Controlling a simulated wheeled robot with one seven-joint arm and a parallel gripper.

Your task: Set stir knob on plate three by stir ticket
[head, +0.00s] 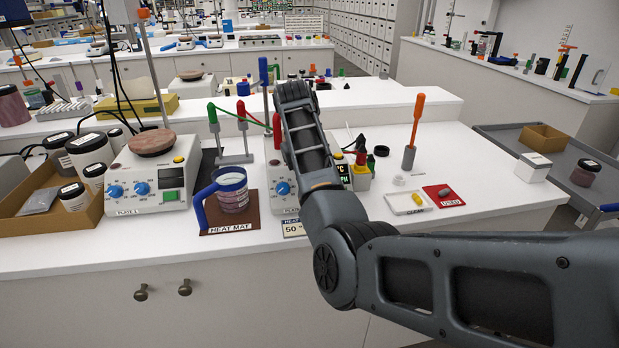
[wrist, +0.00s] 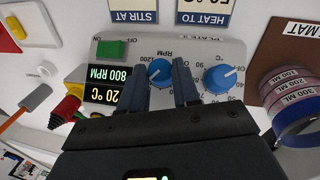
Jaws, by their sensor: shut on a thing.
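Plate three's white front panel (wrist: 205,48) fills the middle of the wrist view, turned upside down. Its blue RPM stir knob (wrist: 160,71) sits between the fingers of my gripper (wrist: 163,88), which is shut on it. The blue °C knob (wrist: 221,79) is beside it, apart from the fingers. The display (wrist: 107,84) reads 800 RPM and 20 °C. The stir ticket (wrist: 133,12) shows "STIR AT"; its value is cut off by the frame. In the head view my arm hides most of plate three (head: 284,196) and the gripper.
The heat ticket (wrist: 205,10) lies beside the stir ticket. A blue-handled beaker (head: 232,190) stands on the brown heat mat (head: 222,222), left of plate three. Plate one (head: 150,182) is further left. White and red trays (head: 410,208) lie to the right.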

